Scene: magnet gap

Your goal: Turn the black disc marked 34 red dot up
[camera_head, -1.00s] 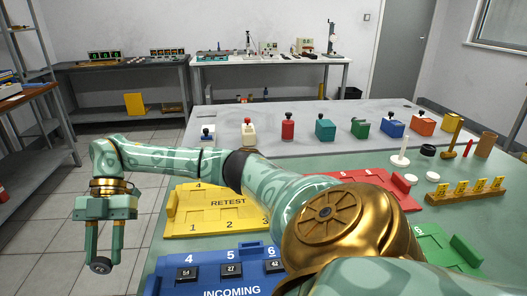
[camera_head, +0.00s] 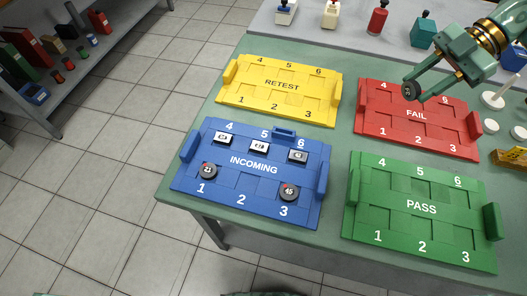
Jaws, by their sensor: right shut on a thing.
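My right gripper (camera_head: 414,91) comes in from the upper right and is shut on a small black disc (camera_head: 409,91). It holds the disc over the upper left part of the red FAIL tray (camera_head: 369,125), with the disc's face tilted toward the camera. The mark on that face is too small to read, and I see no red dot on it. My left gripper is out of view.
The yellow RETEST tray (camera_head: 290,73) and green PASS tray (camera_head: 420,191) look empty. Coloured bottles stand along the back. White discs (camera_head: 490,126) lie at the right.

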